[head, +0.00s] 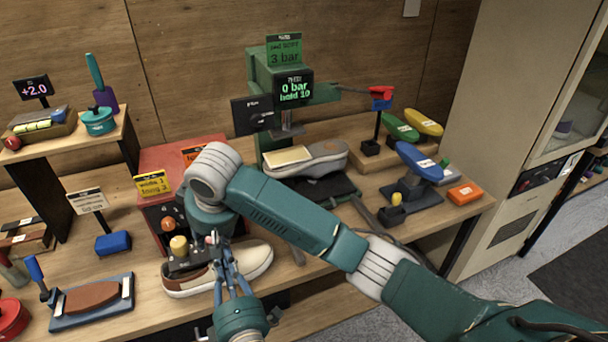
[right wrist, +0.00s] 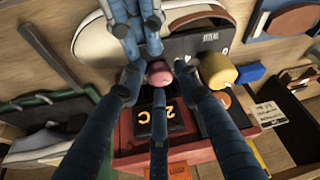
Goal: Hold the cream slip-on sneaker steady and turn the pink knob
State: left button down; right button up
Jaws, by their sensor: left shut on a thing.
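The cream slip-on sneaker (head: 258,257) lies on the table with its brown lining showing. A dark device with a yellow knob (head: 179,245) sits at the sneaker's opening. My left gripper (head: 221,265) comes up from the bottom and is shut on the sneaker's side. In the right wrist view the sneaker (right wrist: 98,38) and yellow knob (right wrist: 217,68) show beside the pink knob (right wrist: 159,73). My right gripper (right wrist: 158,80) has its fingertips around the pink knob; whether they touch it is unclear.
A red machine (head: 150,160) with a yellow sign stands behind the sneaker. A green press (head: 262,75) reads "0 bar" above a grey shoe (head: 310,160). A brown brush-like block (head: 92,297) is at lower left. A blue block (head: 113,243) is left of the machine.

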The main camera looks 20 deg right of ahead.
jog(key=n, duration=0.1)
jog(key=n+y, duration=0.1)
jog(key=n, duration=0.1)
jog(key=n+g, duration=0.1)
jog(key=shift+w+d, duration=0.15)
jog(key=shift+d, duration=0.15)
jog(key=d+v, duration=0.1)
jog(key=v, duration=1.1)
jog(key=w+d+f+m+t+h, duration=0.1)
jog(key=w+d+f+h, duration=0.1)
jog(key=d, duration=0.6)
jog(key=w+d+f+m+t+h, duration=0.1)
jog(key=w+d+f, duration=0.1)
jog(key=w+d, duration=0.3)
jog(key=w+d+f+m+t+h, duration=0.1)
jog(key=w+d, duration=0.3)
jog(key=d, duration=0.6)
jog(key=shift+d+f+h, duration=0.4)
jog(key=shift+f+h, duration=0.25)
jog(key=shift+h, duration=0.15)
